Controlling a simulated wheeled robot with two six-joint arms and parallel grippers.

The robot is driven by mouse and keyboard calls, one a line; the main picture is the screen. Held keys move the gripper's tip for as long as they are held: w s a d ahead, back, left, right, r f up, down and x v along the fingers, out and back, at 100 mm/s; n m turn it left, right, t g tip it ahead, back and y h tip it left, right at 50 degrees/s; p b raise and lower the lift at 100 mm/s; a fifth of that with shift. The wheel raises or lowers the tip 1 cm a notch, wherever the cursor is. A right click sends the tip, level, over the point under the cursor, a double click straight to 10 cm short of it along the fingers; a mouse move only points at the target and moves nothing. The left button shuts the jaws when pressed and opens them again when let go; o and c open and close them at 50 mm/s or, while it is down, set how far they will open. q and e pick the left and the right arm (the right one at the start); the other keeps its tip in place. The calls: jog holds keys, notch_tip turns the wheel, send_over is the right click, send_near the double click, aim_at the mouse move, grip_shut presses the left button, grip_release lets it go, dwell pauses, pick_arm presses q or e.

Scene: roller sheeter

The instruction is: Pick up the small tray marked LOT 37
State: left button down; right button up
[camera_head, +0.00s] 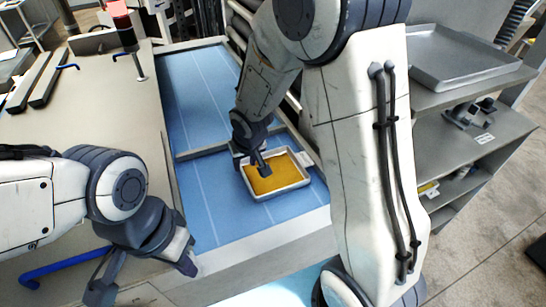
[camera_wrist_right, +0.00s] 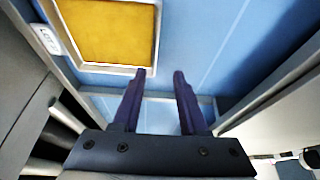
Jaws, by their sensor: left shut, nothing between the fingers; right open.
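A small pale metal tray (camera_head: 250,189) with a flat yellow-orange filling lies on the blue belt, left of my right arm. It also shows at the upper left of the right wrist view (camera_wrist_right: 110,69). A white tag (camera_wrist_right: 46,39) sticks out from its side; its lettering is too small to read surely. My right gripper (camera_head: 264,165) is open and empty, above the tray's far-left part in the head view. In the right wrist view its fingers (camera_wrist_right: 160,74) point toward the belt beside the tray's rim. My left gripper (camera_head: 100,290) is shut and empty at the bottom left.
The blue belt (camera_head: 192,95) has a metal crossbar (camera_head: 200,151) beyond the tray. A beige worktop (camera_head: 90,115) with blue handles lies left. A large empty grey tray (camera_head: 455,62) rests on a shelf unit at the right. Open belt lies in front of the small tray.

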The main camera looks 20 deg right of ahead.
jog(key=b, duration=0.2)
send_over(246, 178)
jog(key=s, duration=0.2)
notch_tip(246, 178, down, 5)
jog(key=shift+w+a+f, duration=0.1)
jog(key=shift+a, duration=0.05)
jog(key=b+x, duration=0.2)
jog(key=x, duration=0.1)
jog(key=b+x, duration=0.1)
jog(key=shift+s+d+f, duration=0.25)
jog(key=shift+f, duration=0.15)
jog(key=shift+w+f, duration=0.1)
jog(key=shift+f, duration=0.1)
grip_shut()
dwell(0.3)
